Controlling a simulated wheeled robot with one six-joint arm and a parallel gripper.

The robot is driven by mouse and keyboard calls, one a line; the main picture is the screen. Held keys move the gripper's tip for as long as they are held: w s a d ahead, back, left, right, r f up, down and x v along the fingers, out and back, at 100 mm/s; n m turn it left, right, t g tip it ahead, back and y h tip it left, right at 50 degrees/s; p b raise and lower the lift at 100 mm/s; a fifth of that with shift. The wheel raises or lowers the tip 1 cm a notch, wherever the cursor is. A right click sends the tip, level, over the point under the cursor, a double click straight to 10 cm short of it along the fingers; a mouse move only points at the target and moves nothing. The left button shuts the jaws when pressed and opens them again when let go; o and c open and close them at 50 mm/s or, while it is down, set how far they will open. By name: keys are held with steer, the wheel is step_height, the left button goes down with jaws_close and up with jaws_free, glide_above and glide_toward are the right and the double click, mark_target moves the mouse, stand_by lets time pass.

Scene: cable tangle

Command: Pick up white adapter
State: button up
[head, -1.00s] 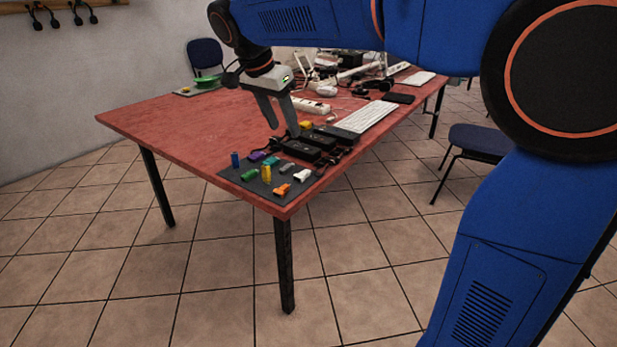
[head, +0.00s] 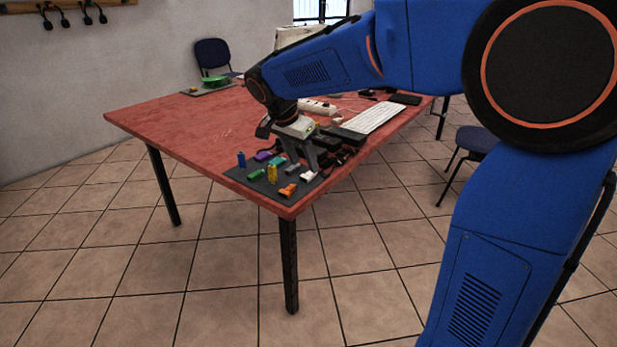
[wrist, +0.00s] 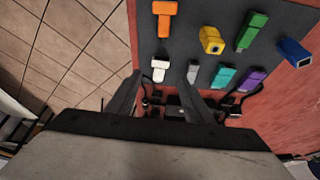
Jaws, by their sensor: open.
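The white adapter (wrist: 159,69) lies on the dark mat near the table's right front edge; in the head view (head: 307,176) it is just right of and below my gripper's fingers. My gripper (head: 304,163) is open and low over the mat. In the wrist view its two fingertips (wrist: 164,73) point toward the mat's near edge, and the white adapter lies between them, closer to the left fingertip. A small grey adapter (wrist: 193,70) lies at the right fingertip. Nothing is held. I cannot tell how high the fingertips are above the mat.
An orange adapter (wrist: 164,18), yellow one (wrist: 211,40), green one (wrist: 251,30), teal one (wrist: 223,76), purple one (wrist: 250,79) and blue one (wrist: 294,53) share the mat (wrist: 185,46). Black power bricks and a white keyboard (head: 365,119) lie behind.

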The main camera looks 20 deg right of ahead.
mark_target(308, 174)
steer(key=x, duration=0.4)
steer(key=shift+s+a+f, duration=0.1)
steer(key=shift+s+a, duration=0.05)
steer(key=shift+s, duration=0.05)
jaws_close()
step_height(308, 174, up, 10)
stand_by(0.6)
